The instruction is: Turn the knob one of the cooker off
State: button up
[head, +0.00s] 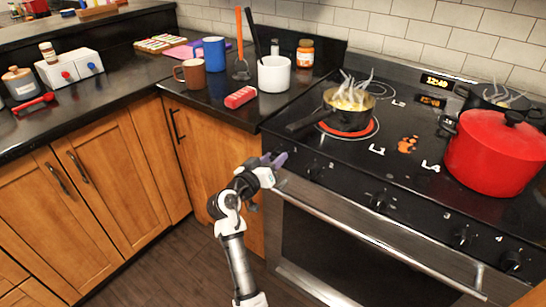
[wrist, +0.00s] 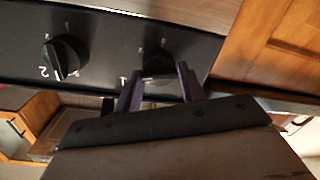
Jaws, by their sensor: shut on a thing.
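The black cooker (head: 400,120) has a row of knobs on its front panel. In the wrist view, knob one (wrist: 157,62), with a label "1" beside it, sits between the two purple fingers of my gripper (wrist: 158,84). The fingers are closed on its sides. In the head view, my gripper (head: 273,160) is at the left end of the panel and hides knob one. Knob two (head: 313,170) is just to its right and also shows in the wrist view (wrist: 65,58). A steaming pan (head: 345,108) stands on a red-glowing burner (head: 347,131).
A large red pot (head: 495,152) stands on the cooker's right, with another steaming pan (head: 500,97) behind it. Orange spots (head: 407,145) lie on the cooktop. Wooden cabinets (head: 125,160) flank the cooker on the left. The floor before them is clear.

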jog(key=n+p, duration=0.2)
jog(key=n, duration=0.1)
jog(key=shift+r+n, duration=0.15)
jog(key=shift+n, duration=0.15)
jog(key=n+p, duration=0.2)
jog(key=n, duration=0.1)
jog(key=shift+g+h, duration=0.3)
jog(key=shift+h, duration=0.1)
jog(key=n+p, duration=0.3)
jog(key=n, duration=0.1)
jog(key=shift+w+n+h+p, duration=0.1)
jog(key=shift+n+h+p, duration=0.2)
jog(key=shift+n+p, duration=1.3)
jog(key=shift+a+n+b, duration=0.1)
jog(key=shift+n+b, duration=0.2)
jog(key=shift+n, duration=0.1)
jog(key=o, duration=0.9)
jog(key=shift+o, duration=0.2)
jog(key=shift+f, duration=0.2)
jog(key=shift+a, duration=0.1)
